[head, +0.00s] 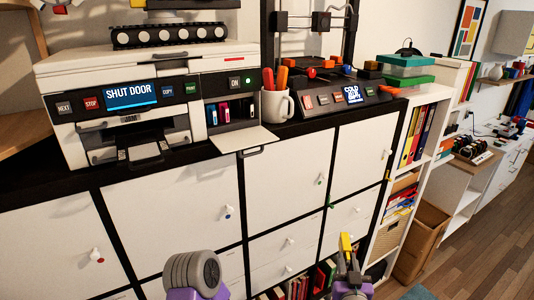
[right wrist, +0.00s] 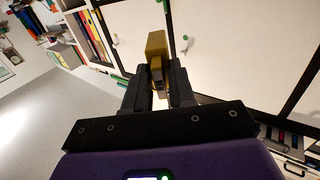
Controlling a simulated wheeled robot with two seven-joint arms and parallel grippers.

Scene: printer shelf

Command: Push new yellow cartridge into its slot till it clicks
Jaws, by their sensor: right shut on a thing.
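The yellow cartridge (head: 346,243) is held upright in my right gripper (head: 350,268), low in front of the cabinet and well away from the printer. In the right wrist view the cartridge (right wrist: 156,46) sits between the two dark fingers of the gripper (right wrist: 158,88). The white printer (head: 150,80) stands on the cabinet top. Its cartridge bay (head: 238,111) is open, with the flap (head: 243,138) folded down. Blue and pinkish cartridges show in the bay; the yellow slot is too small to tell. The printer screen (head: 130,94) reads "SHUT DOOR". My left gripper's fingers do not show.
A mug of pens (head: 277,103) stands right of the bay, close to the open flap. A control panel (head: 335,98) with a screen sits further right. Cabinet doors with small knobs fill the front below. A bookshelf (head: 425,95) stands at the right.

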